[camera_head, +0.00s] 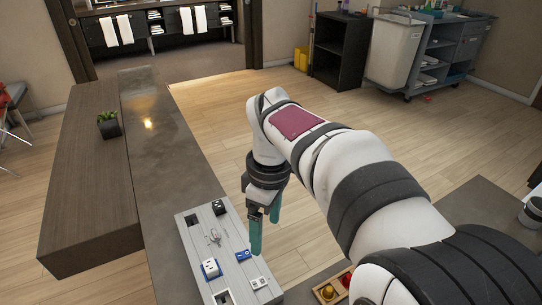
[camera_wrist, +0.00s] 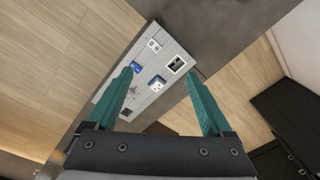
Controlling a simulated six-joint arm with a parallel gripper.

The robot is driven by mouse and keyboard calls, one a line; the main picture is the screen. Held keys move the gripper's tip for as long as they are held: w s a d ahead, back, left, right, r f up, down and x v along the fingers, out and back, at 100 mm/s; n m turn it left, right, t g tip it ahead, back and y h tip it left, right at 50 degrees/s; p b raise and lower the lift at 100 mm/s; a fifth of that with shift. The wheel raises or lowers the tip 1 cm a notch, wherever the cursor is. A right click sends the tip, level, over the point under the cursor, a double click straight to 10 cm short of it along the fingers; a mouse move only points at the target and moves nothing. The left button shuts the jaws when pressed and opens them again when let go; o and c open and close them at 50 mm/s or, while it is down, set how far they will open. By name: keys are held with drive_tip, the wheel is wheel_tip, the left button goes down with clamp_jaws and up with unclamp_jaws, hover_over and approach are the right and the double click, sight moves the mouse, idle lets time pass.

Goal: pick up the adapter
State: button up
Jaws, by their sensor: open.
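A grey board (camera_head: 232,268) with cut-outs holds several small plug-like pieces; it also shows in the wrist view (camera_wrist: 172,47). A white block with dark holes and blue at its base (camera_head: 211,268), probably the adapter, sits on its front left part; the wrist view shows it too (camera_wrist: 157,83). I cannot tell for certain which piece is the adapter. My gripper (camera_head: 265,236) is open and empty, its teal fingers pointing down above the board's right side. In the wrist view my gripper (camera_wrist: 159,73) has its fingertips apart, with the board beyond and between them.
On the board are a blue piece (camera_head: 242,255), a white piece (camera_head: 259,283), a black piece (camera_head: 219,207) and a small metal piece (camera_head: 214,236). A wooden tray (camera_head: 318,292) with coloured items lies to the right. The grey counter (camera_head: 160,150) behind is clear; a plant (camera_head: 108,124) stands left.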

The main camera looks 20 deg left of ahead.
sight(210, 265)
drive_tip(key=w+a+f+n, duration=0.1)
drive_tip(key=a+f+n, duration=0.2)
drive_tip(key=a+n, duration=0.3)
drive_tip(key=a+f+n, duration=0.2)
drive_tip(key=a+n, duration=0.2)
drive_tip(key=a, duration=0.5)
drive_tip(key=shift+n, duration=0.3)
wheel_tip(210, 265, down, 16)
drive_tip(key=shift+s+a+f, duration=0.1)
drive_tip(key=shift+s+a, duration=0.05)
clamp_jaws()
